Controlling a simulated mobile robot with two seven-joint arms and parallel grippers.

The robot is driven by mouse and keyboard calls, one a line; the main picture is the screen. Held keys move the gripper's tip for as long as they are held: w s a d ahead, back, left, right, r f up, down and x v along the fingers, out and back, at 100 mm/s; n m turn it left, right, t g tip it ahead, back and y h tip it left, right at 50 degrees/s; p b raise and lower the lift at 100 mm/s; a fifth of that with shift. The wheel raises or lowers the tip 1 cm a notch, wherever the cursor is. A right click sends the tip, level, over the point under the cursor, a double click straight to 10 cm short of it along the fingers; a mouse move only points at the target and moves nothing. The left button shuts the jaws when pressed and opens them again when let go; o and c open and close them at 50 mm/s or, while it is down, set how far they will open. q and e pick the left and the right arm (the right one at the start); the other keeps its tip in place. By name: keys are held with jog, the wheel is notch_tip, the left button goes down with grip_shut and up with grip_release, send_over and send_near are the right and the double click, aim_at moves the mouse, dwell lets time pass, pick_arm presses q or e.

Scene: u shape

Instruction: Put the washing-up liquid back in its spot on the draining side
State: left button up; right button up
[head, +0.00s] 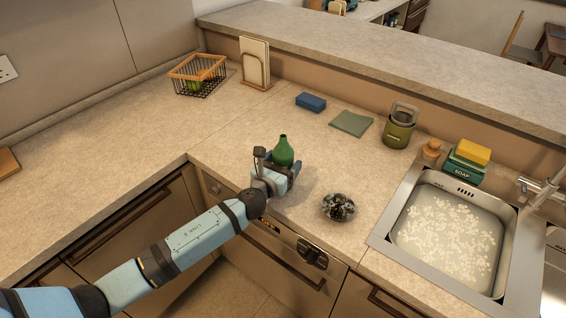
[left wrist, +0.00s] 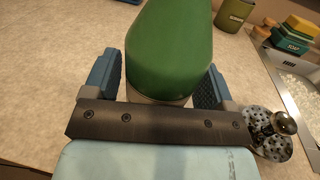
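A green bottle (head: 283,152) with a narrow neck, which looks like the washing-up liquid, stands upright near the counter's front edge. My left gripper (head: 277,175) is at the bottle, with its fingers low around it. In the left wrist view the bottle (left wrist: 168,50) fills the space between the two blue fingers. They are very close to its sides, but whether they press on it cannot be told. The bottle's base is hidden by the gripper. A strip of metal (head: 556,278) shows right of the sink, mostly cut off. My right gripper is not in view.
A metal strainer (head: 339,207) lies right of my left gripper. The sink (head: 377,238) holds sudsy water. Behind it are a soap box (head: 462,168), a yellow sponge (head: 473,151) and the tap (head: 541,190). A green canister (head: 397,134), cloth (head: 351,123) and blue sponge (head: 310,102) stand farther back.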

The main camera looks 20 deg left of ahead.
pick_arm(q)
jog(key=shift+o, duration=0.5)
jog(key=shift+r, duration=0.2)
jog(key=s+a, duration=0.2)
jog(key=s, duration=1)
jog(key=s+f+n+g, duration=0.2)
jog(key=s+f+n, duration=0.3)
jog(key=n, duration=0.6)
jog(key=s+d+f+n+g, duration=0.1)
jog(key=s+f+n+g, duration=0.1)
jog(key=s+f+n, duration=0.4)
jog(key=s+d+f+n+g, duration=0.1)
jog(key=s+f+n+g, duration=0.1)
jog(key=s+f+n, duration=0.4)
jog(key=shift+s+n+g+b, duration=0.3)
jog(key=shift+s+n, duration=2.5)
jog(key=shift+n, duration=3.3)
jog(key=r+p, duration=0.2)
jog(key=p, duration=0.1)
jog(key=r+p, duration=0.3)
jog(key=shift+a+r, duration=0.2)
jog(key=shift+r, duration=0.15)
